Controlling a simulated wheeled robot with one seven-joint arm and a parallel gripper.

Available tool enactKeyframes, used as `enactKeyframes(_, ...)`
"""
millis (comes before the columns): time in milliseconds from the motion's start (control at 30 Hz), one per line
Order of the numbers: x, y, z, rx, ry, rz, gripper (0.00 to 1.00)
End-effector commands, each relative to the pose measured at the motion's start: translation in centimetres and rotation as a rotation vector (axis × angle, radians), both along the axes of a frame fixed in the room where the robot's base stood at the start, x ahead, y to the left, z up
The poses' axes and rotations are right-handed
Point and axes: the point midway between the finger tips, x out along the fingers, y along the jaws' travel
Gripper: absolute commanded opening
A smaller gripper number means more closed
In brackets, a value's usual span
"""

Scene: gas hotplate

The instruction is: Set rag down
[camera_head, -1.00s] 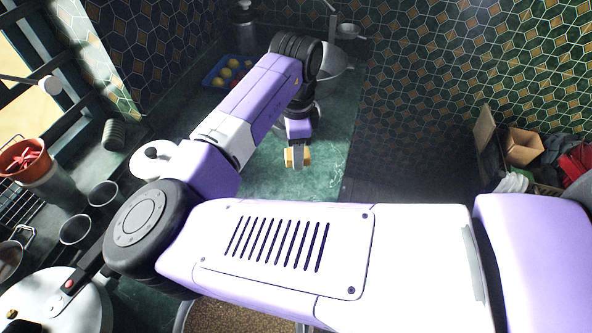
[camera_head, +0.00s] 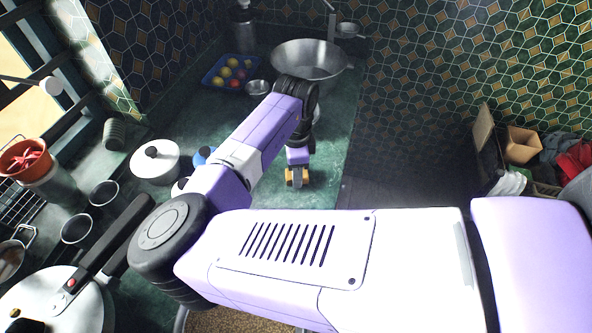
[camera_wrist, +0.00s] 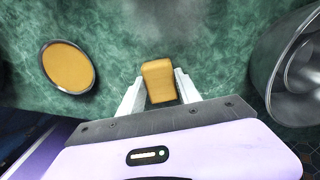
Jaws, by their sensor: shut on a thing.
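The rag (camera_head: 289,178) is a small orange-yellow block-like piece at the end of my arm, over the green marble counter (camera_head: 325,160). In the wrist view the rag (camera_wrist: 158,80) sits between the two pale fingers of my gripper (camera_wrist: 158,88). My gripper (camera_head: 297,181) is shut on it, low near the counter's right edge. I cannot tell whether the rag touches the counter. Part of the rag is hidden by a finger in the head view.
A white lidded pot (camera_head: 155,168) is at left. A round orange-topped dish (camera_wrist: 68,67) shows in the wrist view.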

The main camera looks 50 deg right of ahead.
Motion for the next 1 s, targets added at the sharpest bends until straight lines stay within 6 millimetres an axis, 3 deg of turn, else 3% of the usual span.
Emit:
enactKeyframes(33,0.0,0.0,-0.1,0.0,0.0,0.0,0.44)
enactKeyframes(133,0.0,0.0,-0.1,0.0,0.0,0.001,0.62)
enactKeyframes(567,0.1,0.0,0.7,-0.002,-0.001,0.001,0.62)
enactKeyframes(1000,0.1,0.0,8.9,-0.002,-0.002,0.0,0.62)
